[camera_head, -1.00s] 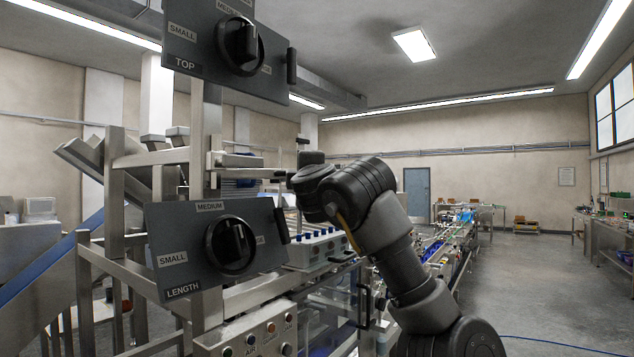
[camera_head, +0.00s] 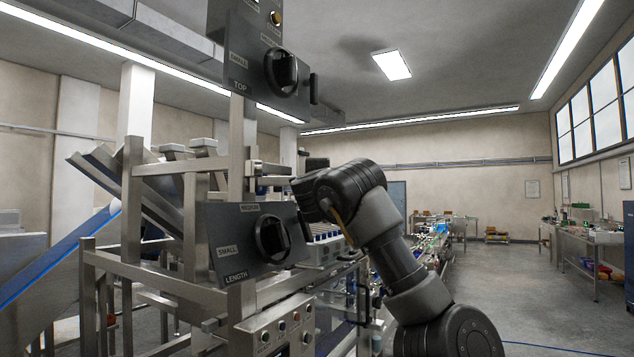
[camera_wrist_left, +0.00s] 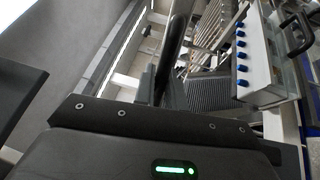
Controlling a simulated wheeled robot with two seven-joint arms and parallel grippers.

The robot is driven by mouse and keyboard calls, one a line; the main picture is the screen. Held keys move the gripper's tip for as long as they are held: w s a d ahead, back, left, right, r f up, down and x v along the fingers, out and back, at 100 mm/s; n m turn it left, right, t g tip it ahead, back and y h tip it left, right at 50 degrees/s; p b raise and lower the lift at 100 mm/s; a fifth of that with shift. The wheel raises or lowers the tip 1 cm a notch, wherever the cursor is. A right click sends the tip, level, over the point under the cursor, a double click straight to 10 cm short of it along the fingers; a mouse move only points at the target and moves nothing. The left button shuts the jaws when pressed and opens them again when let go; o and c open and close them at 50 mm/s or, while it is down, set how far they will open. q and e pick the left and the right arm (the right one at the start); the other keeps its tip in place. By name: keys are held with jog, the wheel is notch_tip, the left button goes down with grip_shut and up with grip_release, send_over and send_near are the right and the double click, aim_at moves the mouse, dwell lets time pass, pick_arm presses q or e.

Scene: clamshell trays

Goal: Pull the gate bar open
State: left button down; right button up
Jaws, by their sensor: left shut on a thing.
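In the left wrist view a dark, slim bar (camera_wrist_left: 178,35), which looks like the gate bar's handle, runs up from between the fingers of my left gripper (camera_wrist_left: 165,88). The gripper is shut on it. In the head view one black and grey arm of mine (camera_head: 390,255) reaches up from the lower right to the machine frame. Its wrist ends behind the LENGTH panel's right side, and its fingers and the held bar cannot be made out there. My right gripper is in neither view.
Grey dial panels marked TOP (camera_head: 240,70) and LENGTH (camera_head: 225,225) stand on the steel frame (camera_head: 135,190), left of my arm. A box with blue knobs (camera_head: 322,250) lies just behind the arm; it also shows in the wrist view (camera_wrist_left: 262,60). Open floor (camera_head: 540,310) lies right.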

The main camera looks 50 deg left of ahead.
pick_arm(q)
jog(key=shift+r, duration=0.1)
jog(key=c, duration=1.6)
grip_release()
jog(key=shift+s+a, duration=0.1)
jog(key=shift+o, duration=0.2)
jog(key=b+v, duration=0.5)
jog(key=v, duration=0.5)
jog(key=shift+s+d, duration=0.2)
jog(key=shift+d, duration=0.15)
